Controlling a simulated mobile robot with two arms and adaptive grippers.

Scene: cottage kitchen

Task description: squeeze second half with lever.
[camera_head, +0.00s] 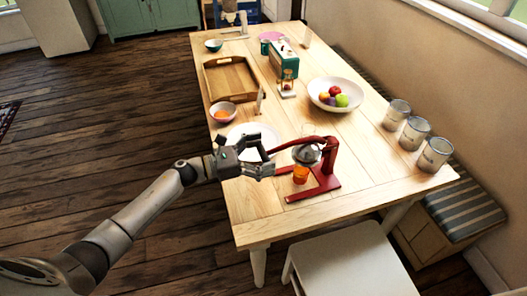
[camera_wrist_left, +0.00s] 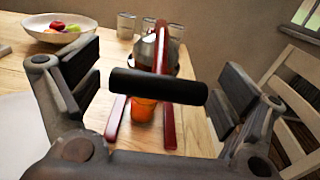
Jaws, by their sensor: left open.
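The red lever juicer (camera_head: 327,176) stands on the wooden table with a grey metal press head (camera_head: 306,153). Its red lever (camera_head: 287,146) reaches left toward my left gripper (camera_head: 267,158). An orange cup (camera_head: 300,174) sits under the press head; the cup also shows in the left wrist view (camera_wrist_left: 144,108). In the left wrist view, the lever's black crossbar handle (camera_wrist_left: 158,86) lies across the space between my open left fingers (camera_wrist_left: 158,84), with a visible gap at each side. The fruit half inside the press is hidden. My right gripper is out of view.
A white plate (camera_head: 238,133) lies partly behind my left gripper. A small bowl (camera_head: 222,107) with orange pieces, a wooden tray (camera_head: 207,82) and a white fruit bowl (camera_head: 319,101) stand farther back. A white chair (camera_head: 350,258) stands in front.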

